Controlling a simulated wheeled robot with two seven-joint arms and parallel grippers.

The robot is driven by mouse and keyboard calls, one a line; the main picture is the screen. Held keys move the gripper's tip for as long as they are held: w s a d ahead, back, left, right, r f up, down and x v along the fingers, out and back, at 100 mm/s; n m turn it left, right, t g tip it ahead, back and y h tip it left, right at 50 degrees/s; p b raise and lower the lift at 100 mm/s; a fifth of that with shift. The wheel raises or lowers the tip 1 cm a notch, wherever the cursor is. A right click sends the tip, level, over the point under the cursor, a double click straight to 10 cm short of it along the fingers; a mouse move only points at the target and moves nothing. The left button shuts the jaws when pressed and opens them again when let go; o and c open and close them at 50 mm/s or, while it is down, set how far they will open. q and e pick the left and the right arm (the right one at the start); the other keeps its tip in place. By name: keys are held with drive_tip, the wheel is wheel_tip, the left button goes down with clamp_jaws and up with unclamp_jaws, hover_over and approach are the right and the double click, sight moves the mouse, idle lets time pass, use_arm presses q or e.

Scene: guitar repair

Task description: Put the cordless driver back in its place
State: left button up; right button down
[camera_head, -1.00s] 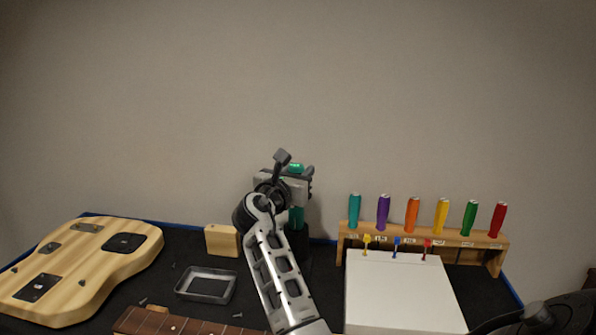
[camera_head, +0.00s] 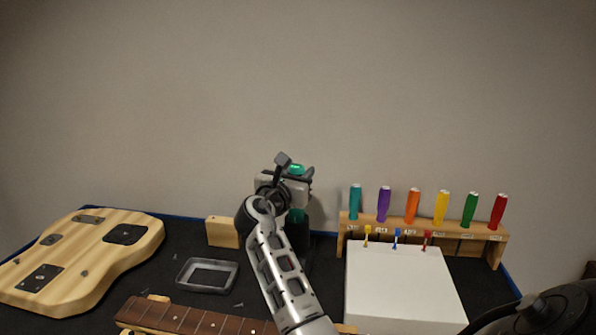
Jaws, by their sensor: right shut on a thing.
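The cordless driver (camera_head: 297,215), teal and black, is upright near the back of the bench, largely hidden by my right gripper. My right gripper (camera_head: 292,186) is shut on it near its top; teal shows above and below the jaws. A dark upright holder (camera_head: 303,235) stands directly beneath, and the driver's lower end appears to be inside its mouth. My arm hides the holder's left side, so I cannot tell how deep the driver sits. My left gripper is not in view.
A wooden rack (camera_head: 430,225) with several coloured screwdrivers stands right, behind a white box (camera_head: 402,285). A wooden block (camera_head: 222,232), metal tray (camera_head: 207,276), guitar body (camera_head: 85,255) and fretted neck (camera_head: 190,320) lie left. Small loose parts lie near the tray.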

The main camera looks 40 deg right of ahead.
drive_tip(key=shift+f, duration=0.4)
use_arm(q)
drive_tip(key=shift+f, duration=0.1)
use_arm(e)
drive_tip(key=c, duration=0.9)
unclamp_jaws()
drive_tip(key=shift+s, duration=0.1)
drive_tip(key=shift+f, duration=0.1)
drive_tip(key=shift+a, duration=0.1)
drive_tip(key=shift+s+a+p, duration=0.2)
drive_tip(key=shift+a+p, duration=0.1)
drive_tip(key=shift+a, duration=0.3)
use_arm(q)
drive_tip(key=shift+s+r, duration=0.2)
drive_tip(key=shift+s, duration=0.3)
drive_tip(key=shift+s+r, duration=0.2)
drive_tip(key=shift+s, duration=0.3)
use_arm(e)
drive_tip(key=v, duration=0.6)
drive_tip(key=shift+s+a+r, duration=0.2)
drive_tip(key=shift+a+r, duration=0.1)
drive_tip(key=shift+r, duration=0.05)
